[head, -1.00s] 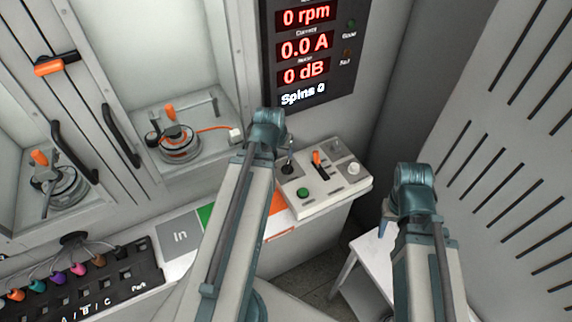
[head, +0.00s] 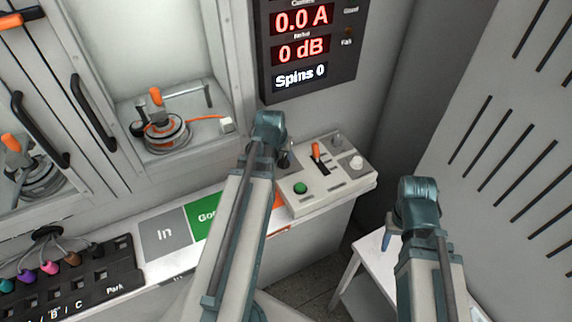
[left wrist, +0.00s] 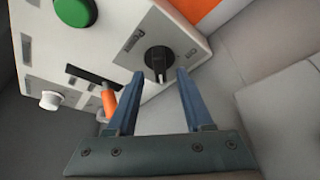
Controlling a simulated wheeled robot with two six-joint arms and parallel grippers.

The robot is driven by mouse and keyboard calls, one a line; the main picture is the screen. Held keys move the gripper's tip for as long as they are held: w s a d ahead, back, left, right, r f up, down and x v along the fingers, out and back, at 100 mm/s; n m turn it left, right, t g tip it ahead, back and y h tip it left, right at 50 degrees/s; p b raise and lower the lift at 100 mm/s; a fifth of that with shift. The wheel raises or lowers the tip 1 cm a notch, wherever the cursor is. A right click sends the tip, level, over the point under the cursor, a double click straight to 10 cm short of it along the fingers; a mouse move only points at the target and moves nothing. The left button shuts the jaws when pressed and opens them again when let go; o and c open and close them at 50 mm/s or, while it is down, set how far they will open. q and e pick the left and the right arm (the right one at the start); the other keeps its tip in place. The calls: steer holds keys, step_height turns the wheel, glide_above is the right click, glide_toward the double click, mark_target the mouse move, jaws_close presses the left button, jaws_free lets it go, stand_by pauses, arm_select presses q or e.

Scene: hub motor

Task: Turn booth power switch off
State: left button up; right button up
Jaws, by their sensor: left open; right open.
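The control box (head: 340,190) stands at the end of the bench in the head view. A black rotary knob (left wrist: 158,60) with small labels on both sides shows in the left wrist view; I take it for the power switch. Its pale pointer mark faces the gripper. My left gripper (left wrist: 160,75) is open, its two blue fingers pointing at the knob, one to each side in the picture. I cannot tell whether they touch it. In the head view the wrist hides most of the knob. My right gripper (head: 387,238) is open, low at the right, away from the box.
The box also carries a green button (head: 300,188), an orange-handled lever (head: 316,150) and a white knob (head: 356,162). A dark display (head: 310,60) hangs above. A white side table (head: 365,270) stands below my right arm. Glazed booth doors are at the left.

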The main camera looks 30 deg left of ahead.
arm_select(q)
steer(key=shift+b+x, duration=0.6)
steer(key=shift+x, duration=0.55)
steer(key=shift+c, duration=0.2)
jaws_close()
